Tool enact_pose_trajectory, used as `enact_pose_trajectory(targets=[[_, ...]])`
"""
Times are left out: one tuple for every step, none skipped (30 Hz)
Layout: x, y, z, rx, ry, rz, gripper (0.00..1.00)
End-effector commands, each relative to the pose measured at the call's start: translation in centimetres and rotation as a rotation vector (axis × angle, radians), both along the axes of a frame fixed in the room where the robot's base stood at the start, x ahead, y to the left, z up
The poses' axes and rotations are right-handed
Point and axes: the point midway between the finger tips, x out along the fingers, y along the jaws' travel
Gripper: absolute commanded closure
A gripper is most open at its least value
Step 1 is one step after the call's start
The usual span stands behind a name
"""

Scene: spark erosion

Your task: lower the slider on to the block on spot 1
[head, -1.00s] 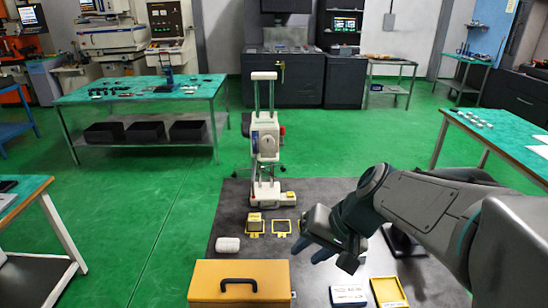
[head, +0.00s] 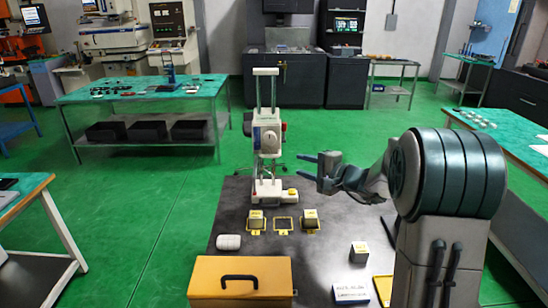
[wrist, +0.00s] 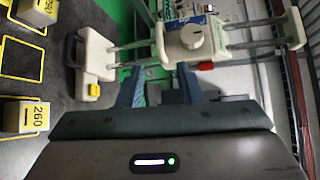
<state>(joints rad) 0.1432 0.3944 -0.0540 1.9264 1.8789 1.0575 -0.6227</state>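The slider (head: 268,138) is a white head with a round knob, held partway up the two posts of a white stand. It also shows at the top of the wrist view (wrist: 190,38). My gripper (head: 309,167) is open and empty, to the right of the stand and a little below the slider's height, fingers pointing left. Its blue fingers (wrist: 160,92) point toward the slider with a gap. A block (head: 255,219) stands on the left yellow-framed spot, another (head: 310,217) on the right one. The middle spot (head: 283,224) is empty. I cannot read which spot is 1.
A yellow case (head: 240,279) with a black handle lies at the front of the dark mat. A loose block (head: 358,252), a blue-and-white box (head: 351,292) and a white roll (head: 228,242) are also there. The stand's base (head: 272,193) is behind the spots.

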Motion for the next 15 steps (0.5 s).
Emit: enact_pose_trajectory(targets=[[0.6, 0.8, 0.1, 0.000, 0.002, 0.005, 0.68], [1.0, 1.2, 0.0, 0.000, 0.002, 0.005, 0.68], [1.5, 1.9, -0.1, 0.000, 0.003, 0.006, 0.68], [2.0, 2.3, -0.2, 0.000, 0.003, 0.006, 0.68], [2.4, 2.8, -0.3, 0.001, 0.004, 0.006, 0.68], [3.0, 3.5, -0.4, 0.000, 0.003, 0.007, 0.68], [3.4, 3.9, -0.5, -0.001, 0.002, 0.006, 0.68], [3.9, 4.3, -0.6, 0.000, 0.003, 0.005, 0.68], [4.4, 4.9, -0.7, -0.001, 0.002, 0.006, 0.68], [4.8, 5.3, -0.9, -0.001, 0.004, 0.006, 0.68], [5.2, 5.7, -0.9, 0.000, 0.003, 0.005, 0.68], [5.7, 6.1, -1.1, -0.001, 0.003, 0.004, 0.68], [6.0, 6.5, -1.2, -0.001, 0.004, 0.004, 0.68], [6.3, 6.9, -1.2, -0.001, 0.002, 0.005, 0.68], [6.7, 7.2, -1.4, -0.001, 0.002, 0.004, 0.68]])
